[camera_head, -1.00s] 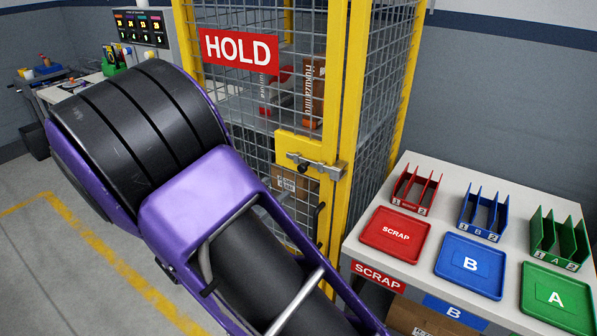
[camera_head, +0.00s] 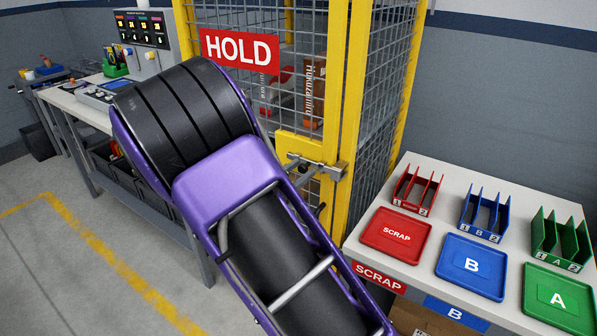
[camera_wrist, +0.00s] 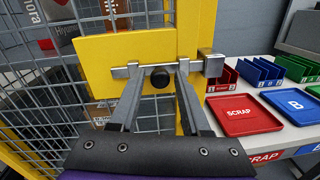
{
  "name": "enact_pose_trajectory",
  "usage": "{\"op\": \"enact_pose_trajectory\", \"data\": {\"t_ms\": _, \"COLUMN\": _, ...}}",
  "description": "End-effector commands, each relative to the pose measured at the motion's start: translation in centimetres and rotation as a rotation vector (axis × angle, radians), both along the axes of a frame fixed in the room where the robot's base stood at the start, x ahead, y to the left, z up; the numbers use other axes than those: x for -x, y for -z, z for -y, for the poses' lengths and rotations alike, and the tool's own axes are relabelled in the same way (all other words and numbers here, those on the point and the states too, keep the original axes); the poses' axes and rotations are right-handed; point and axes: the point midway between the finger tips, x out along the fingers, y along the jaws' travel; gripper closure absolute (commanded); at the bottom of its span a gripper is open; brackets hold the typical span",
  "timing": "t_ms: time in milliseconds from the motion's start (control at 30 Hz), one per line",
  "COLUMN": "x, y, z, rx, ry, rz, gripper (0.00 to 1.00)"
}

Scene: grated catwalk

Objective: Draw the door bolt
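The door bolt (camera_head: 312,165) is a silver bar on a yellow plate (camera_wrist: 100,52) of the mesh cage door. In the wrist view the bar (camera_wrist: 198,66) runs across to a silver keeper block (camera_wrist: 214,65) on the yellow post. A round black knob (camera_wrist: 160,77) sticks out from the bolt. My gripper (camera_wrist: 159,72) is open, with one finger on each side of the knob and visible gaps to it. Whether the fingertips touch the bar I cannot tell.
A red HOLD sign (camera_head: 239,50) hangs on the cage (camera_head: 385,130). At right, a table (camera_head: 409,247) bears red, blue and green trays and slotted racks. A bench (camera_head: 90,113) with a control panel stands at left. Boxes are visible behind the mesh.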

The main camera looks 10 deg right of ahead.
Motion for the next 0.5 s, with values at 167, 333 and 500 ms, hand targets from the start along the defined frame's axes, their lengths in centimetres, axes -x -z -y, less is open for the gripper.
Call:
{"op": "enact_pose_trajectory", "data": {"t_ms": 167, "x": 0.01, "y": 0.0, "z": -0.02, "rx": 0.0, "ry": 0.0, "rz": 0.0, "gripper": 0.88}}
{"op": "enact_pose_trajectory", "data": {"t_ms": 333, "x": 0.02, "y": 0.0, "z": -0.02, "rx": 0.0, "ry": 0.0, "rz": 0.0, "gripper": 1.0}}
{"op": "enact_pose_trajectory", "data": {"t_ms": 500, "x": -0.39, "y": -0.06, "z": -0.42, "rx": 0.0, "ry": -0.001, "rz": 0.002, "gripper": 1.0}}
